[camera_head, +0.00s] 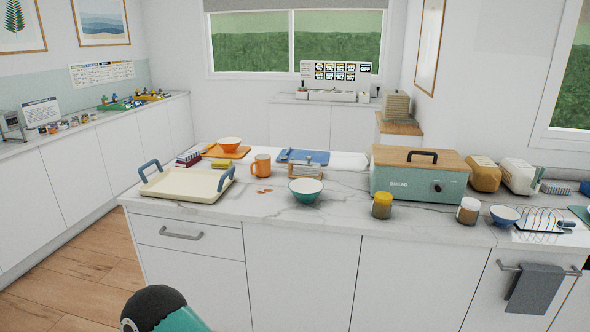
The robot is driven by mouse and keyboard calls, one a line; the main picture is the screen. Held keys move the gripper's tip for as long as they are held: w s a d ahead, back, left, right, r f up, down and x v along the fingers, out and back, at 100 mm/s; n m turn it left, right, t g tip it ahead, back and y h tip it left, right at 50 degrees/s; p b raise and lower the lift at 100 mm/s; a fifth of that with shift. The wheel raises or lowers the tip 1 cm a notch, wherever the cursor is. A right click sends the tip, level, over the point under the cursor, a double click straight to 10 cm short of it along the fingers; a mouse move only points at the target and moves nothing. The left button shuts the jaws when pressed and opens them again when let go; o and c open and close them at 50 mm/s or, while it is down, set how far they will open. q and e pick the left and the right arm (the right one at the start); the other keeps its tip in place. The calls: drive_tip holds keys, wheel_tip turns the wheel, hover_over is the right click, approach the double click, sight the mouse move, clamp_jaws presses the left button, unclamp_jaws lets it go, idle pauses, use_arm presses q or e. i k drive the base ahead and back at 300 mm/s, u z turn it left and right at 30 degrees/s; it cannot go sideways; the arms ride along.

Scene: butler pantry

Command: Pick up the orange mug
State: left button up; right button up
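The orange mug (264,167) stands upright on the white marble counter (330,212), with its handle toward the left. It sits between the cream tray with blue handles (186,186) and a small wooden stand (306,172). Nothing touches the mug that I can see. Small orange-brown bits (264,191) lie on the counter in front of it. Neither of my grippers shows in the head view. A teal and black rounded part at the bottom edge looks like mine.
A teal bowl (306,191) stands front right of the mug. An orange bowl (229,144) sits on an orange tray behind it. A yellow jar (382,206) and a teal bread box (417,180) stand right. Open counter lies in front of the mug.

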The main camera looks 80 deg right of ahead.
sight(263, 161)
drive_tip(key=u, duration=0.1)
drive_tip(key=i, duration=0.15)
drive_tip(key=z, duration=1.7)
drive_tip(key=i, duration=0.9)
drive_tip(key=u, duration=0.2)
drive_tip(key=k, duration=0.9)
drive_tip(key=z, duration=0.2)
drive_tip(key=i, duration=0.95)
drive_tip(key=u, duration=0.05)
